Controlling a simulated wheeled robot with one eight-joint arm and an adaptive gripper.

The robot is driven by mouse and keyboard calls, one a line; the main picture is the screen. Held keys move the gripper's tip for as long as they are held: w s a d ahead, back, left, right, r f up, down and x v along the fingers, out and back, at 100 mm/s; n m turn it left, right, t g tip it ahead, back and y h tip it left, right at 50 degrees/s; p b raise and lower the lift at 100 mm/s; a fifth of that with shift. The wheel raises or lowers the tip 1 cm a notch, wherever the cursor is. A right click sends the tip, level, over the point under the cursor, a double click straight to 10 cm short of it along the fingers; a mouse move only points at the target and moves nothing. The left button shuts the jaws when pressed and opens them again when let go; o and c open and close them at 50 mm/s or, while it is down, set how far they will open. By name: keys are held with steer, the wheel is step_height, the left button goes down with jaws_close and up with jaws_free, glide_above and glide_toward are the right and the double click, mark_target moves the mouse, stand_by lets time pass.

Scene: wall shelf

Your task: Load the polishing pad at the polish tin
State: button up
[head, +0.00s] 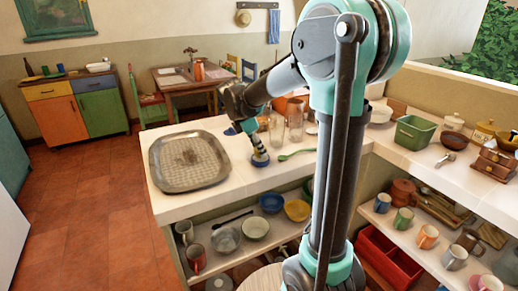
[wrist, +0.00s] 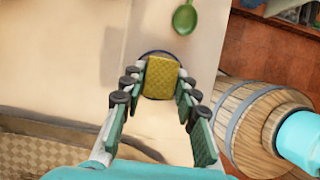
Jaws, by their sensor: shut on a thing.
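My gripper (wrist: 160,75) is shut on the yellow polishing pad (wrist: 161,78), which sits between its fingertips. The polish tin, a round thing with a dark blue rim (wrist: 157,53), lies at the pad's far edge in the wrist view and is mostly hidden by the pad. In the head view, the blue tin (head: 260,161) stands on the white counter, directly below my gripper (head: 257,152). The pad is over the tin, but I cannot tell whether they touch. The pad cannot be made out in the head view.
A green spoon (wrist: 184,17) lies beyond the tin; it also shows in the head view (head: 297,154). A large metal tray (head: 165,178) lies left of the tin. Clear glasses (head: 296,127) stand behind it. The counter's front edge is close.

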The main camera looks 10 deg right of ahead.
steer(key=shift+f, duration=0.45)
stand_by(1.5)
steer(key=shift+r, duration=0.1)
steer(key=shift+r, duration=3.45)
